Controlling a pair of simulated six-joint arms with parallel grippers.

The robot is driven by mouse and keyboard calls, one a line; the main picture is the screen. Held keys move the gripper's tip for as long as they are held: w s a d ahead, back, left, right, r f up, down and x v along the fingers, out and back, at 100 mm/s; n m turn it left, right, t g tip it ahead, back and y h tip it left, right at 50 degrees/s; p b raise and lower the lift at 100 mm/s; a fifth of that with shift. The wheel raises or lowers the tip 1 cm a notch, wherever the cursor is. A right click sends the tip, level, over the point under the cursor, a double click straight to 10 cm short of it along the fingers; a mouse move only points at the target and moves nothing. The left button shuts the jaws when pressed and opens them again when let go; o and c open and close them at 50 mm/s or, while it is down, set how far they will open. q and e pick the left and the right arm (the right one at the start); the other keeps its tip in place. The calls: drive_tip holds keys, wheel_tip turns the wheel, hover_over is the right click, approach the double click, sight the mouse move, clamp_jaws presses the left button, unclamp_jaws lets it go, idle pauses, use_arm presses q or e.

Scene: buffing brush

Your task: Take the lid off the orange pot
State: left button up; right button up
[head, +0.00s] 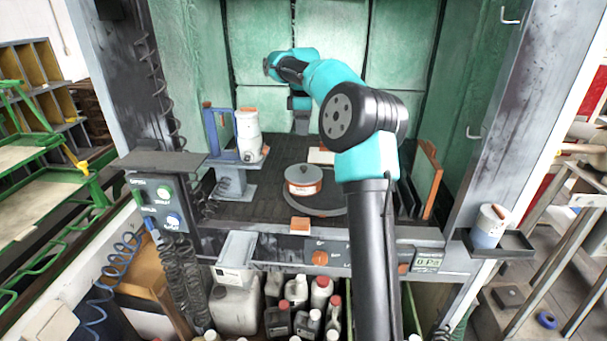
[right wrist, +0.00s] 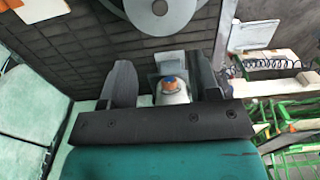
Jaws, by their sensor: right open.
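The orange pot (head: 303,188) stands upright on the dark floor of the green-walled cabinet, beside or on a round grey plate. Its grey lid (head: 302,173) with a small knob is on it. In the right wrist view a grey disc with a central knob, which looks like the lid (right wrist: 185,15), is cut off by the top edge. My right gripper (head: 301,128) hangs behind and above the pot, apart from it. It also shows in the right wrist view (right wrist: 158,62), fingers open and apart from the lid. My left gripper is not in view.
A white block (head: 320,155) lies behind the pot. An orange-edged board (head: 432,178) stands at the right.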

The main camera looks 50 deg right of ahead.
hover_over(304, 167)
wheel_tip(304, 167, down, 9)
drive_tip(key=shift+w+a+f, duration=0.1)
drive_tip(key=shift+f, duration=0.1)
drive_tip(key=shift+f, duration=2.55)
drive_tip(key=c, duration=1)
drive_tip(key=shift+o, duration=0.2)
drive_tip(key=shift+r, duration=0.1)
wheel_tip(304, 167, up, 10)
